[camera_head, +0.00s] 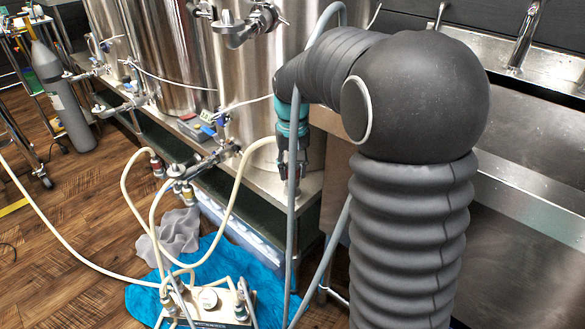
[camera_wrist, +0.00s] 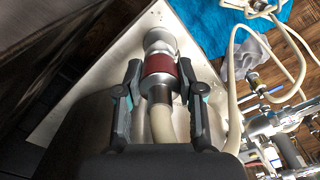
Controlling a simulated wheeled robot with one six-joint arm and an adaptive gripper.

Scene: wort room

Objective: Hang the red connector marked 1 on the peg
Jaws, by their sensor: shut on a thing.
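A connector with a dark red band (camera_wrist: 160,68) and steel ends sits between the fingers of my gripper (camera_wrist: 160,75) in the wrist view. My gripper is shut on it, and a cream hose (camera_wrist: 161,122) runs from its near end. I cannot read a number on it. In the head view my gripper (camera_head: 290,167) is in front of the right steel tank, above the corner of the steel bench; the connector is mostly hidden there. Another hose end with a red band (camera_head: 157,166) hangs at the left. I cannot make out the peg in either view.
A steel valve (camera_head: 213,158) sticks out left of my gripper. A pump with a gauge (camera_head: 208,299) stands on a blue cloth (camera_head: 262,268) on the floor, with cream hoses looping up. A grey gas cylinder (camera_head: 62,100) stands far left. A sink (camera_head: 540,60) is at the right.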

